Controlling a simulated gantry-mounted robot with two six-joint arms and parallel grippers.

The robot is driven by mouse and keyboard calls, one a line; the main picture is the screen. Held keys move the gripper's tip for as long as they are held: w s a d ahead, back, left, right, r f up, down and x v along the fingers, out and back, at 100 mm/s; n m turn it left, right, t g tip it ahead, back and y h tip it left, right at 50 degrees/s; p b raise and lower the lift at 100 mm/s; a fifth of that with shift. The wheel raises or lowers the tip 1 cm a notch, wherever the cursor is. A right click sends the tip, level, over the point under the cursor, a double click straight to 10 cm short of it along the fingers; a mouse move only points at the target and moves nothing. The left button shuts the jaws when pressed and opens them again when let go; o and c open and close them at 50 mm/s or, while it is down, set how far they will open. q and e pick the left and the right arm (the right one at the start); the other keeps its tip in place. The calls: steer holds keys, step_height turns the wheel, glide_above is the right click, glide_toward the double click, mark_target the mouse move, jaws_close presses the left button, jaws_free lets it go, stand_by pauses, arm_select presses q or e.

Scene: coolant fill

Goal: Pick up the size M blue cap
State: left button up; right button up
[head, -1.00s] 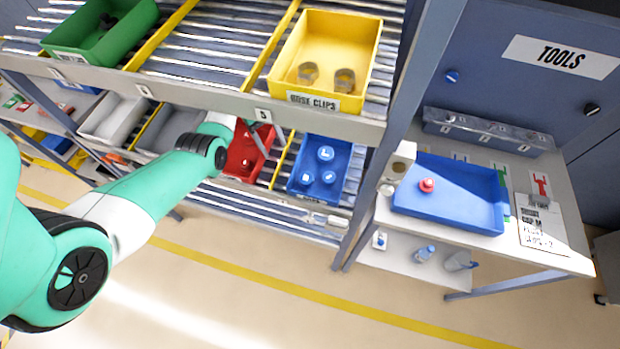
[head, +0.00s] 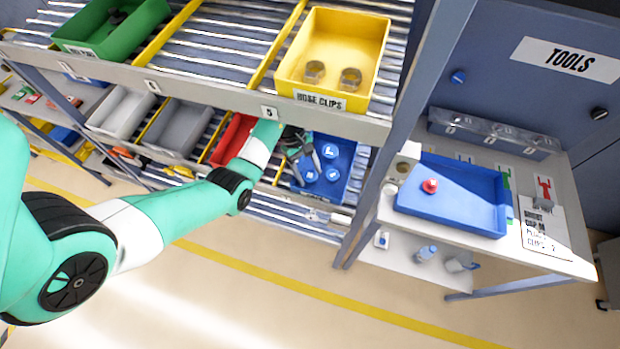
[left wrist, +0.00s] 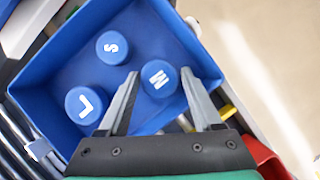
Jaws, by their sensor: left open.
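The size M blue cap (left wrist: 159,79) lies in a blue bin (left wrist: 45,80) in the left wrist view, its white M readable. My left gripper (left wrist: 160,75) is open, and in this view its fingers lie on either side of the M cap, without clear contact. The size S cap (left wrist: 113,47) and the size L cap (left wrist: 86,103) sit in the same bin. In the head view my left gripper (head: 306,167) is over the left part of the blue bin (head: 349,180). My right gripper is out of view.
A red bin (head: 232,138) adjoins on the left, with grey bins (head: 182,127) further left. The upper shelf with a yellow hose clips bin (head: 325,88) overhangs. A blue tray (head: 450,205) holding a red cap (head: 430,186) stands on the bench to the right.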

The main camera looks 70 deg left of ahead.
arm_select(q)
steer(key=shift+w+d+f, duration=0.1)
steer(key=shift+f, duration=0.25)
steer(key=shift+r, duration=0.1)
steer(key=c, duration=1)
